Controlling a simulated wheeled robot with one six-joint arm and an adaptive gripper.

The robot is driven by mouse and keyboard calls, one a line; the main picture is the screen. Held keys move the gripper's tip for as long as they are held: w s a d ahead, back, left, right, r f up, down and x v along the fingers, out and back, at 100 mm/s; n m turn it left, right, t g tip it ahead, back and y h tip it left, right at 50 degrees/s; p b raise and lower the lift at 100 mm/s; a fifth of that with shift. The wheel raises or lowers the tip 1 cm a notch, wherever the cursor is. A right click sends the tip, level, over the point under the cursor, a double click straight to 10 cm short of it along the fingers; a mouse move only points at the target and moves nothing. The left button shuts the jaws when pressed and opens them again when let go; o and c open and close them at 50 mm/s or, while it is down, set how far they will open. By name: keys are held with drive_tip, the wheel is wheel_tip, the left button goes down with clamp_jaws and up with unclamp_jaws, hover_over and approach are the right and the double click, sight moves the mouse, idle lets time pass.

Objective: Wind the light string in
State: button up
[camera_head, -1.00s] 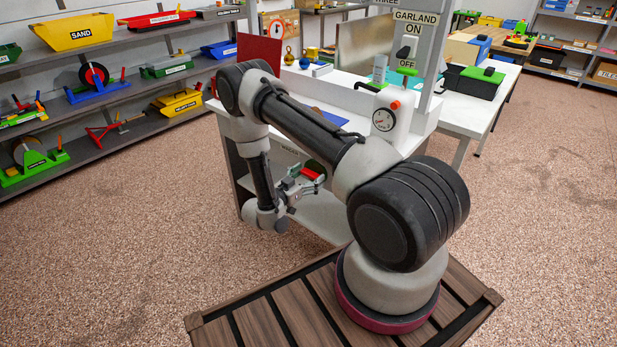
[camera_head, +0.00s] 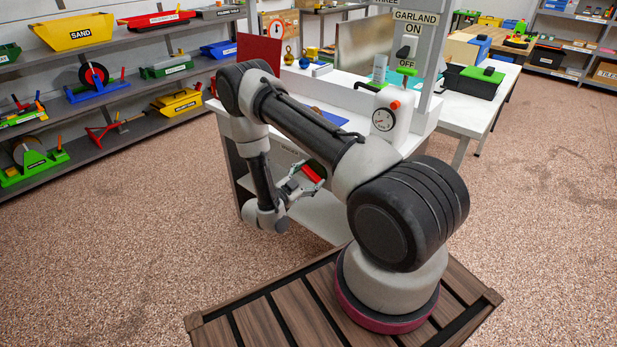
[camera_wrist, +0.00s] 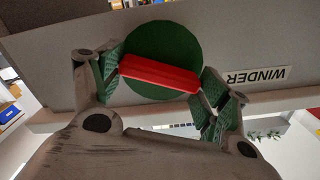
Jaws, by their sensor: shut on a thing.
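The winder is a green disc (camera_wrist: 165,42) with a red bar handle (camera_wrist: 158,75) across it, on a grey panel with an upside-down WINDER label (camera_wrist: 255,76) in the wrist view. My gripper (camera_wrist: 160,80) has its green-padded fingers on the two ends of the red bar and is shut on it. In the head view my gripper (camera_head: 308,180) reaches to the bench front, with the red handle (camera_head: 313,173) tilted in it. The disc is mostly hidden there. I cannot make out the light string for sure; a small green leafy shape (camera_wrist: 264,135) shows in the wrist view.
A switch (camera_head: 405,48) between GARLAND ON and OFF labels is on a post above the bench. A white canister with a gauge (camera_head: 383,120) stands near the bench edge beside my arm. Shelves of tools (camera_head: 95,85) are at left. The floor in front is clear.

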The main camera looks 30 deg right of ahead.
drive_tip(key=m, duration=0.6)
drive_tip(key=shift+s, duration=0.1)
drive_tip(key=m, duration=0.6)
drive_tip(key=shift+f+m, duration=0.2)
drive_tip(key=shift+m, duration=0.1)
drive_tip(key=m, duration=0.5)
drive_tip(key=shift+f+m, duration=0.1)
drive_tip(key=shift+m, duration=0.2)
drive_tip(key=m, duration=0.6)
drive_tip(key=shift+f, duration=0.1)
drive_tip(key=m, duration=0.6)
drive_tip(key=shift+m, duration=0.3)
drive_tip(key=m, duration=1.2)
drive_tip(key=shift+w+a+m, duration=0.15)
drive_tip(key=shift+w+m, duration=0.15)
drive_tip(key=shift+m, duration=0.1)
drive_tip(key=m, duration=0.5)
drive_tip(key=shift+m, duration=0.3)
